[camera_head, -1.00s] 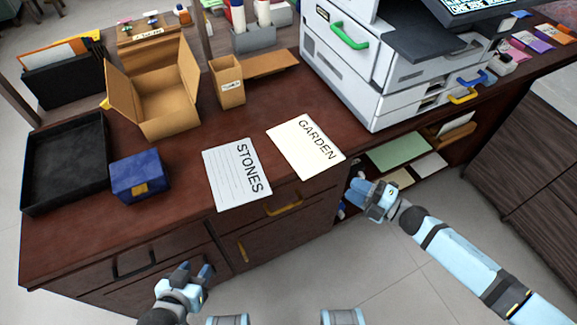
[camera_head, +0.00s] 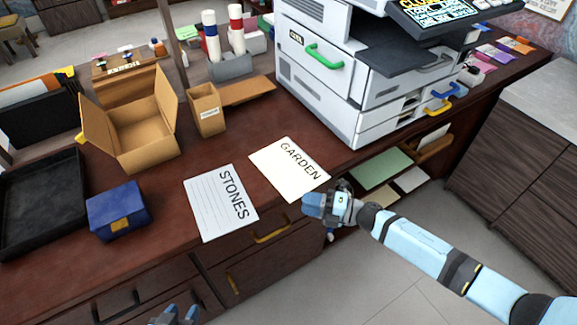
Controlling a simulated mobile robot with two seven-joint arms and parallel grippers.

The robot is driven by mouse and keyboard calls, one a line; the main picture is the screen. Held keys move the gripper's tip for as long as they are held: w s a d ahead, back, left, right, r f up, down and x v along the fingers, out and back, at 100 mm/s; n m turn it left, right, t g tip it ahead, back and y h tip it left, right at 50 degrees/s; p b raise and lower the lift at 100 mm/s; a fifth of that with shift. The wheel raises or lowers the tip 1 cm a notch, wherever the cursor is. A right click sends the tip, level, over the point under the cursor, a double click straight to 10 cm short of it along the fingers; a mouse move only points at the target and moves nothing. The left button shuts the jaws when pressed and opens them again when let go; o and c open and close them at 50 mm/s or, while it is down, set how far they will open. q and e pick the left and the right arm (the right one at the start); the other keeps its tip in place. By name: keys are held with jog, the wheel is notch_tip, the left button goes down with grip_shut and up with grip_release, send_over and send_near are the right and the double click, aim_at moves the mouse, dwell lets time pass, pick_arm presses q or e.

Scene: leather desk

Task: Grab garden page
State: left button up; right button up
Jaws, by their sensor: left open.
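The garden page (camera_head: 285,178) is a cream sheet marked "GARDEN", lying flat on the dark red desk. The stones page (camera_head: 212,208), a white lined sheet, lies just to its left. My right gripper (camera_head: 314,205) is at the desk's front edge, by the lower right corner of the garden page. Its fingers overlap the corner's edge in the picture, and I cannot tell whether they touch it or how far apart they are. My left gripper (camera_head: 178,314) is open and empty at the bottom edge, in front of the drawers, partly cut off.
A blue box (camera_head: 118,209) and a black tray (camera_head: 35,210) stand left on the desk (camera_head: 165,220). An open cardboard box (camera_head: 135,140) and a small carton (camera_head: 207,112) are behind. A large printer (camera_head: 330,85) stands behind the pages. A shelf with papers (camera_head: 380,168) is under the desk.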

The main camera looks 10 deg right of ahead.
aim_at(292, 199)
jog(key=x, duration=0.4)
jog(key=shift+w+a+r, duration=0.1)
jog(key=shift+a+r, duration=0.1)
grip_shut()
jog(key=shift+r, duration=0.1)
